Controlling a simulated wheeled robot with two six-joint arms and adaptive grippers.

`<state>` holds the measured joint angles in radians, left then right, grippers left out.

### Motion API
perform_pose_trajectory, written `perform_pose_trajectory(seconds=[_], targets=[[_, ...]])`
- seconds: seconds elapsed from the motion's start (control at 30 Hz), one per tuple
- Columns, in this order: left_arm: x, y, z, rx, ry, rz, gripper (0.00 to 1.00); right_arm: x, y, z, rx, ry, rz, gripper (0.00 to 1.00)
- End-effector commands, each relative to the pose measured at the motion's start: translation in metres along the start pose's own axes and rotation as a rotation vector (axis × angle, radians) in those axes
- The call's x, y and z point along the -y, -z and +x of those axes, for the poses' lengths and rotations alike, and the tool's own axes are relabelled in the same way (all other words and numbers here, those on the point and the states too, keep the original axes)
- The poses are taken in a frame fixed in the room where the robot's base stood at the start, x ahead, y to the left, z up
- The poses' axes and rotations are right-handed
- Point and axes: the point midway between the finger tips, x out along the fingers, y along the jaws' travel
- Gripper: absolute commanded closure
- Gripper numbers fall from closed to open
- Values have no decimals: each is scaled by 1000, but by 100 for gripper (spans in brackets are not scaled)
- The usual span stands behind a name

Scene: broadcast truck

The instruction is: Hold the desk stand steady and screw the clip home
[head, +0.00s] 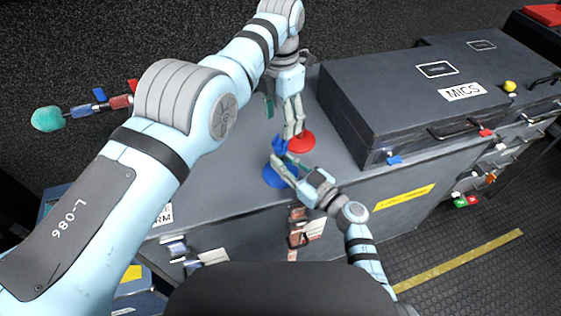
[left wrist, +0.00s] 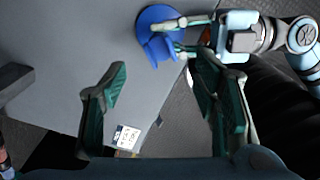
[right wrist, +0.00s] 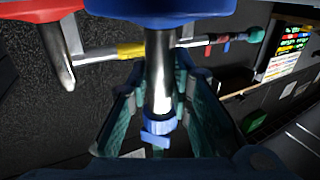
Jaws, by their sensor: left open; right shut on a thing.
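The blue desk stand (head: 277,180) has a round base and stands near the front edge of the grey case. My right gripper (head: 285,168) is shut on its chrome post; the post (right wrist: 160,75) also shows between its fingers in the right wrist view. The blue clip (head: 279,146) is at the top of the post, and it also shows in the right wrist view (right wrist: 155,138). I cannot tell how far it is screwed on. My left gripper (left wrist: 165,95) is open and empty above the case, beside the stand and apart from the clip.
A red round stand (head: 301,143) stands just behind the blue one, close to my left gripper. A dark case labelled MICS (head: 390,85) fills the right of the case top. A pole with teal foam (head: 48,118) lies at the left. The grey top left of the stands is clear.

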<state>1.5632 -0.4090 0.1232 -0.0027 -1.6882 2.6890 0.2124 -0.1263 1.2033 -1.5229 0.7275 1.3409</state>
Motion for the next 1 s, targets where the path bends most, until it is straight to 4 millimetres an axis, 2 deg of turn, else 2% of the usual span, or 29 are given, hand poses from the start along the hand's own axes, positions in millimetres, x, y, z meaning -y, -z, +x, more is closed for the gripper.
perform_pose_trajectory(seconds=[0.13, 0.4, 0.53, 0.9, 1.0], targets=[[0, 0, 14, -1, 3, 2, 45, 0, 0, 0, 0, 0, 0, 100], [0, 1, 58, -2, 4, 1, 45, 0, 0, 0, -1, 0, 0, 100], [0, 1, 72, -1, 1, 1, 45, 0, 0, 0, -1, 0, 0, 100], [0, 1, 79, 1, -1, 1, 45, 0, 0, 0, -1, 0, 0, 100], [0, 1, 79, 1, -1, 1, 61, 0, 0, 0, -1, 0, 0, 100]])
